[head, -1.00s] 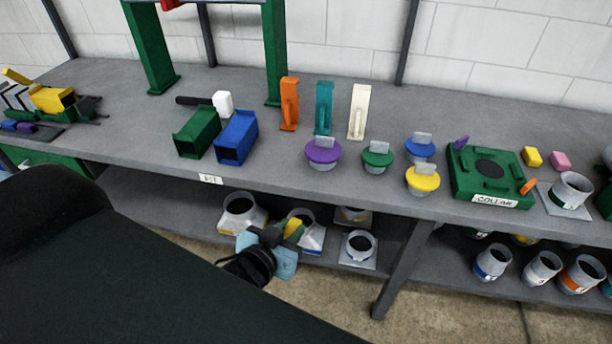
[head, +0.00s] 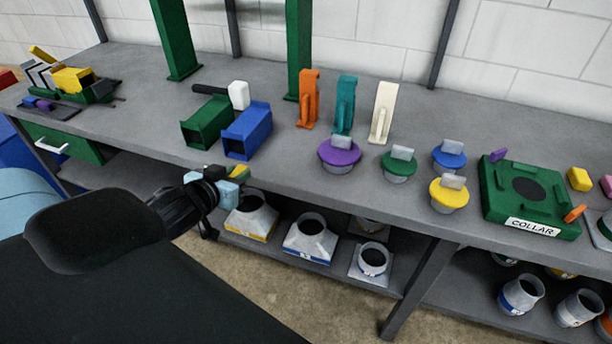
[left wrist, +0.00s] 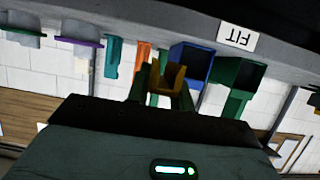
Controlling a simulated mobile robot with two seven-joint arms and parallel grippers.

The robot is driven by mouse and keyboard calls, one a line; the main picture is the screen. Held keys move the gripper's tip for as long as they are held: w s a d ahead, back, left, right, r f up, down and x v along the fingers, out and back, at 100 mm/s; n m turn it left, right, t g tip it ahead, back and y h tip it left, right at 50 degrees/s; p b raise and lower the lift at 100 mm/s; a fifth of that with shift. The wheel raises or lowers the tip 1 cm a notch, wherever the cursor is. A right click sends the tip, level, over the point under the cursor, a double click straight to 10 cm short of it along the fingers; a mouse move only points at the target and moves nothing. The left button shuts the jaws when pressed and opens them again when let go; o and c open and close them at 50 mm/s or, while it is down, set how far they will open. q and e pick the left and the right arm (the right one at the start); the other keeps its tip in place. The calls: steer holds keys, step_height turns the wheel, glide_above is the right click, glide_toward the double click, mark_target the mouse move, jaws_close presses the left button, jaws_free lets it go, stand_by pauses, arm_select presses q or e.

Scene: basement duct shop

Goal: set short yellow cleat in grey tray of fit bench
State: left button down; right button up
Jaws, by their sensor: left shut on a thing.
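My left gripper (head: 232,180) is shut on a short yellow cleat (head: 240,172), in front of the bench's front edge. In the left wrist view the yellow cleat (left wrist: 170,76) sits between the fingers, with the bench's FIT label (left wrist: 237,38) beyond. A dark grey, flat tray-like piece (head: 62,114) lies at the far left of the bench with small purple and blue pieces on it; I cannot tell for sure that it is the grey tray. My right gripper is not in view.
Green and blue ducts (head: 247,132) stand on the bench (head: 145,128) near its front edge, with a mallet (head: 238,95) behind. Orange, teal and cream upright pieces and several knobbed caps stand to the right. Collars fill the lower shelf. Bench top left of the ducts is clear.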

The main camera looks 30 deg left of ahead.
arm_select(q)
steer(key=a+r, duration=0.1)
steer(key=a, duration=0.1)
glide_above(300, 174)
steer(key=shift+s+a+f, duration=0.25)
steer(key=shift+s+f, duration=0.15)
steer(key=shift+f, duration=0.2)
steer(key=shift+w+d, duration=0.25)
steer(key=shift+w, duration=0.05)
steer(key=shift+f, duration=1.75)
steer(key=shift+f, duration=0.2)
steer(key=c, duration=1.2)
jaws_free()
steer(key=shift+c, duration=0.2)
